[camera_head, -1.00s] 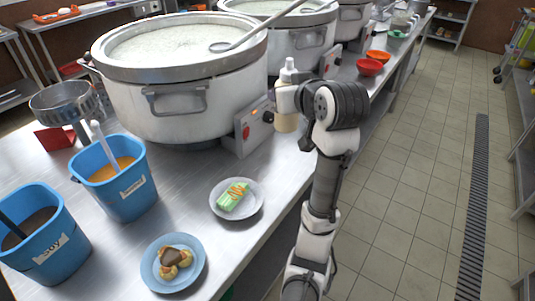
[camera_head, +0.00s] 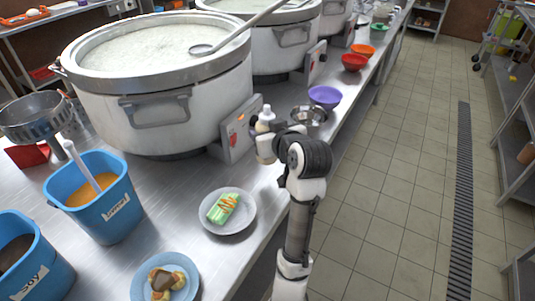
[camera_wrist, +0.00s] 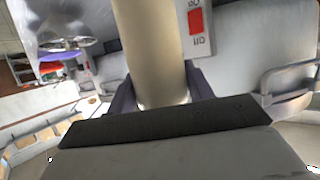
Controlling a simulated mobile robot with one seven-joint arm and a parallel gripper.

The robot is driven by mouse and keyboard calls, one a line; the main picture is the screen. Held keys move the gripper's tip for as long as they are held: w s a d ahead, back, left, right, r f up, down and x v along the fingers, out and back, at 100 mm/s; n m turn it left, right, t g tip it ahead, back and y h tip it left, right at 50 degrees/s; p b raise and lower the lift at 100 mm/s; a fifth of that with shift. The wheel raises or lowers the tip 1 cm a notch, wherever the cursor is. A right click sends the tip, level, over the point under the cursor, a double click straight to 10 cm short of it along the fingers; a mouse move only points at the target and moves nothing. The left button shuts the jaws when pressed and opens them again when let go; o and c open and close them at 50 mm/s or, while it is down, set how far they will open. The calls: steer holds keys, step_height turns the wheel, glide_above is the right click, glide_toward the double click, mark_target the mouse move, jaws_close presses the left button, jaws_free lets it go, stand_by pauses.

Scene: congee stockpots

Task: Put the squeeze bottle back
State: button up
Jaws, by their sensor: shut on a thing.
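The squeeze bottle (camera_head: 266,114), pale cream with a white cap, is upright in my gripper (camera_head: 267,146), beside the front pot's control box at the counter's right edge. In the wrist view the bottle (camera_wrist: 152,50) fills the middle between the dark fingers of my gripper (camera_wrist: 158,98), which are shut on it. Its lower part is partly hidden by my gripper, and I cannot tell whether it touches the counter.
The large front stockpot (camera_head: 160,90) with a ladle stands left of my gripper. A metal bowl (camera_head: 309,115) and a purple bowl (camera_head: 324,97) stand just behind it. Floor lies right.

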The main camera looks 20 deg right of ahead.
steer(key=shift+f, duration=3.75)
steer(key=o, duration=0.7)
steer(key=shift+f, duration=0.15)
steer(key=shift+r, duration=0.25)
steer(key=b+v, duration=0.1)
steer(key=v, duration=1.1)
steer(key=shift+f, duration=0.1)
